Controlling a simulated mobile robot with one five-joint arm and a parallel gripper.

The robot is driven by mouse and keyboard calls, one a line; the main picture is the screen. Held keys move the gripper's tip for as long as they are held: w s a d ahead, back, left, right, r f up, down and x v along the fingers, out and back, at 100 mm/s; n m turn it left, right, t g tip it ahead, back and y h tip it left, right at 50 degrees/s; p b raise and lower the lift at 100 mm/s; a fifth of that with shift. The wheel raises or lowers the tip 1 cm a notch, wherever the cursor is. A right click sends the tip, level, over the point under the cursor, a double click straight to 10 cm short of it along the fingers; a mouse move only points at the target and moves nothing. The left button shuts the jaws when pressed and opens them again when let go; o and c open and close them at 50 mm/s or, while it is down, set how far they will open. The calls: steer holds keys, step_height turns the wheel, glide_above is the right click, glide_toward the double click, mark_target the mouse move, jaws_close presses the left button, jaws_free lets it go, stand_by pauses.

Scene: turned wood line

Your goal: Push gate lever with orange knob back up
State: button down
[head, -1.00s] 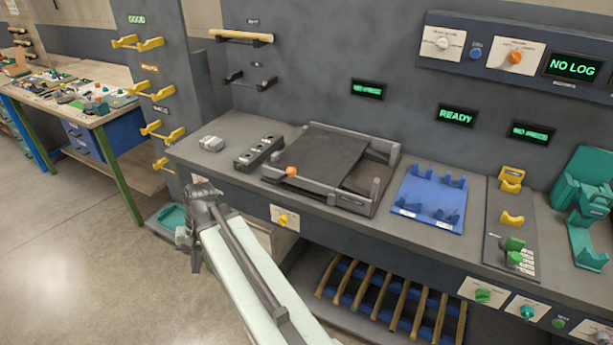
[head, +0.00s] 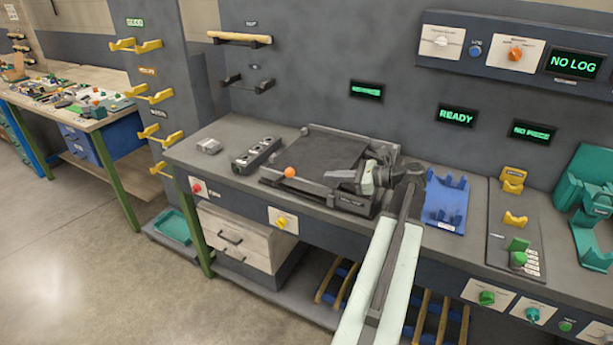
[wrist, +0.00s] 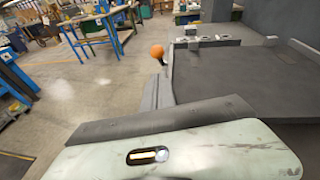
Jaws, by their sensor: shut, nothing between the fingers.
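The orange knob (head: 290,172) sits at the left front corner of the dark gate unit (head: 322,150) on the bench, at the end of a grey lever (head: 312,184) that lies low along the unit's front edge. My gripper (head: 340,180) is shut and empty over the right front part of the unit, pointing left toward the knob but apart from it. In the wrist view the orange knob (wrist: 157,51) shows ahead, above the lever's end, beyond my pale gripper body. My fingertips are not clear in either view.
A grey block with round sockets (head: 256,154) and a small grey block (head: 209,146) stand left of the unit. The bench's left end has free room.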

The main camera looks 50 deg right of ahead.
steer(key=b+x, duration=0.2)
steer(key=x, duration=0.8)
steer(key=shift+w, duration=0.1)
